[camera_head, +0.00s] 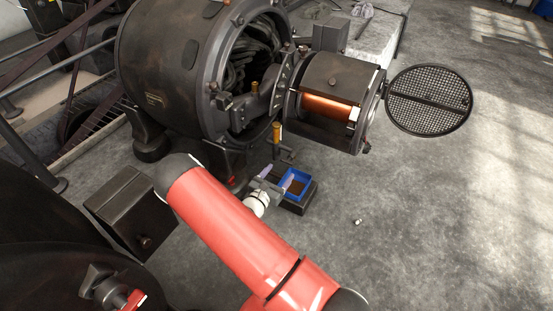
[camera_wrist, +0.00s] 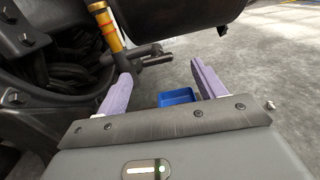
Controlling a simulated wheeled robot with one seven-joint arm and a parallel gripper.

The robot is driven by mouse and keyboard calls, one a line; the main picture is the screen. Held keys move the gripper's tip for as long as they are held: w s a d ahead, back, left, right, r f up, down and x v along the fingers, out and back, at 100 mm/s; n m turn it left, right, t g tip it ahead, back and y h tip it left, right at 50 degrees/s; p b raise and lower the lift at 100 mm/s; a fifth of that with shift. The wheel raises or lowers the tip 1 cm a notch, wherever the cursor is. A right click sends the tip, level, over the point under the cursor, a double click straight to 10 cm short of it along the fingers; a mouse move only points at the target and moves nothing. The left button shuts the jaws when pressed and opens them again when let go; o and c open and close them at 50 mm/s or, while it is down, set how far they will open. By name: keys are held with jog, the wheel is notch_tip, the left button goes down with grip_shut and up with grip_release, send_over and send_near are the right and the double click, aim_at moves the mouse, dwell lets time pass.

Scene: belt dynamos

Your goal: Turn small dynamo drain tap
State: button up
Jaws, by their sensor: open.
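A dark tap-like fitting (camera_head: 285,153) with a short crosswise handle sits low beneath the dynamos, just under a yellow-brass cylinder (camera_head: 277,131). In the wrist view the dark fitting (camera_wrist: 150,54) lies just beyond and between my fingertips, with the banded brass cylinder (camera_wrist: 105,28) to its left. I cannot tell for certain that it is the drain tap. The small dynamo (camera_head: 333,76) has a copper-coloured core showing. My gripper (camera_head: 279,177) is open, its purple fingers spread and empty; in the wrist view my gripper (camera_wrist: 160,72) points toward the fitting without visible contact.
A blue tray (camera_head: 306,177) sits on a dark block below the fitting; it shows between my fingers in the wrist view (camera_wrist: 178,97). The large dynamo (camera_head: 165,70) stands left. A round mesh cover (camera_head: 430,100) hangs open at right. Floor to the right is mostly clear.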

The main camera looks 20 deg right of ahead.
aim_at(286, 163)
jog(key=x, duration=0.7)
jog(key=shift+w+d+f+b, duration=0.15)
jog(key=shift+w+f+b, duration=0.15)
jog(key=shift+w, duration=0.15)
jog(key=c, duration=1)
jog(key=shift+n, duration=0.3)
